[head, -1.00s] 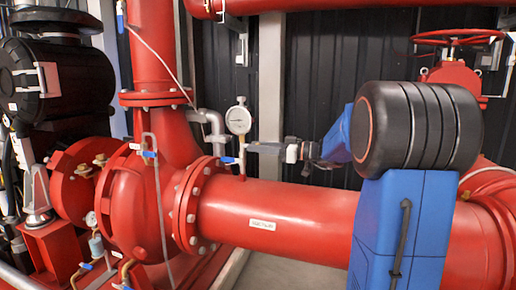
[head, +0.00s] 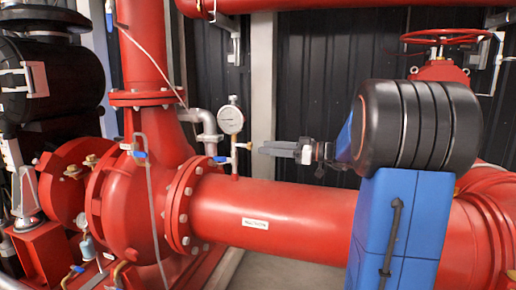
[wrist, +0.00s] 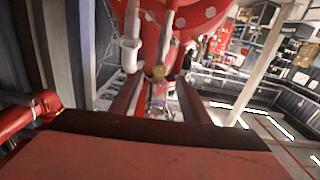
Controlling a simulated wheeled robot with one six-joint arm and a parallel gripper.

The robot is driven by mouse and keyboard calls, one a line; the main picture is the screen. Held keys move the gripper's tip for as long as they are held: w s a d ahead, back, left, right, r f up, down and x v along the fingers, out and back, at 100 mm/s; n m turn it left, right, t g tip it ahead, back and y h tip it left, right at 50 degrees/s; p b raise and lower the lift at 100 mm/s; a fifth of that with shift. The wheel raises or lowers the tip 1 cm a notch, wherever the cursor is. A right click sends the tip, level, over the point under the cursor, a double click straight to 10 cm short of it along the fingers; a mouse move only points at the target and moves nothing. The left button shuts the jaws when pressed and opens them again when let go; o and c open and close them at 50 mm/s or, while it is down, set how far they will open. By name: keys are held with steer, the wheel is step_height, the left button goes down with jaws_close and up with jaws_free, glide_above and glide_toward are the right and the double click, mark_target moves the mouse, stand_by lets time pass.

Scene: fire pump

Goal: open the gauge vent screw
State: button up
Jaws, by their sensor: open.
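The round white pressure gauge (head: 231,120) stands on a thin stem above the large red pipe (head: 290,205) in the head view. A small brass-coloured fitting (head: 246,146), which looks like the vent screw, sticks out to the right of the stem below the gauge. My gripper (head: 262,150) is level with it, just to its right, pointing left, with a small gap between. In the wrist view a brass knob (wrist: 158,72) shows ahead, between my gripper's two fingers (wrist: 158,100). The fingers are apart and hold nothing. The screw's turned position is too small to tell.
A blue lever (head: 221,159) sits left of the gauge stem. A grey elbow pipe (head: 207,122) and the red pump casing (head: 130,205) stand farther left. A red handwheel valve (head: 440,68) is at the back right. Space above the red pipe around my gripper is clear.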

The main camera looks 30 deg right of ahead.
steer(key=v, duration=1)
stand_by(0.3)
steer(key=s+a+f+m+g+h, duration=0.1)
steer(key=s+a+f+g, duration=0.25)
steer(key=a, duration=0.45)
steer(key=s+a+f+m+g+h, duration=0.2)
steer(key=s+a+f, duration=0.2)
steer(key=a, duration=0.3)
steer(key=s+a+f+m+g+h, duration=0.1)
steer(key=s+a+f+g, duration=0.25)
steer(key=a, duration=0.45)
steer(key=s+f+m+t+h, duration=0.1)
steer(key=s+f+m+h, duration=0.4)
steer(key=s+f+h, duration=0.3)
steer(key=s+f, duration=0.4)
steer(key=s, duration=0.4)
steer(key=shift+a+f+m+h, duration=0.15)
steer(key=shift+a+m+h, duration=0.15)
steer(key=shift+a+h, duration=0.1)
